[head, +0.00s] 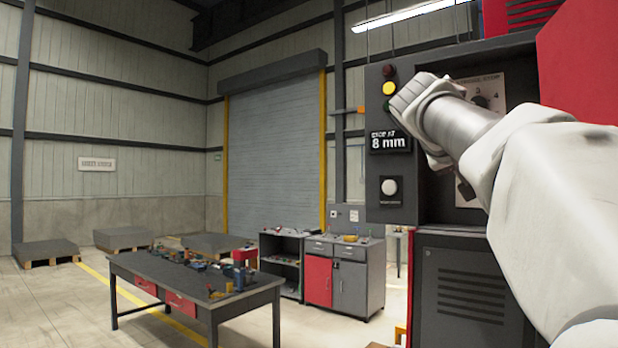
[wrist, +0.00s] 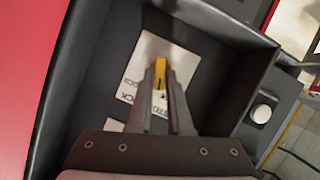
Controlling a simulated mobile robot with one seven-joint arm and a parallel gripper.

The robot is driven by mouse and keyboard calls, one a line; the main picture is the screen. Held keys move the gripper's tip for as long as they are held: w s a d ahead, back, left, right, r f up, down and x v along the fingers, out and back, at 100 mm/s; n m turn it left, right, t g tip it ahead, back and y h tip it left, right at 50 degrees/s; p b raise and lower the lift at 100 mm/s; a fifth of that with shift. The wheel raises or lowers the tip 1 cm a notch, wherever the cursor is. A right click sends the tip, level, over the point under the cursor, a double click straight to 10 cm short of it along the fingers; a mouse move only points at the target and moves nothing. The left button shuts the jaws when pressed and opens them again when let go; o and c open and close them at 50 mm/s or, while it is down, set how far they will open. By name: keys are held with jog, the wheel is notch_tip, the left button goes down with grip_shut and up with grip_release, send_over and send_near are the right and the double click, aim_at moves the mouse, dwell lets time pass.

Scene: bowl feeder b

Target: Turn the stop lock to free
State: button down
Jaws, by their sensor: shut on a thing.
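The stop lock is a yellow knob (wrist: 160,71) on a white label plate (wrist: 181,61) in the wrist view. The plate's lettering is partly readable and shows "LOCK"; the rest is covered by the fingers. My gripper (wrist: 161,84) is shut on the yellow knob, one finger on each side. A thin dark line shows on the knob. Which marking it points to is hidden. In the head view my arm covers the lock, and only part of its pale plate shows behind the wrist.
The recess's dark side walls (wrist: 85,62) stand close around my gripper. A workbench (head: 190,281) stands farther left.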

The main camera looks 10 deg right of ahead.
jog(key=n+h, duration=0.1)
jog(key=n+g, duration=0.1)
jog(key=n, duration=0.1)
jog(key=shift+w+a+f+h+b, duration=0.15)
jog(key=shift+h+b, duration=0.15)
jog(key=shift+h, duration=0.1)
jog(key=shift+n, duration=0.3)
jog(key=c, duration=0.8)
grip_release()
jog(key=shift+c, duration=0.2)
jog(key=v, duration=1.7)
jog(key=shift+w+a+b, duration=0.2)
jog(key=shift+a+b, duration=0.1)
jog(key=shift+g, duration=0.3)
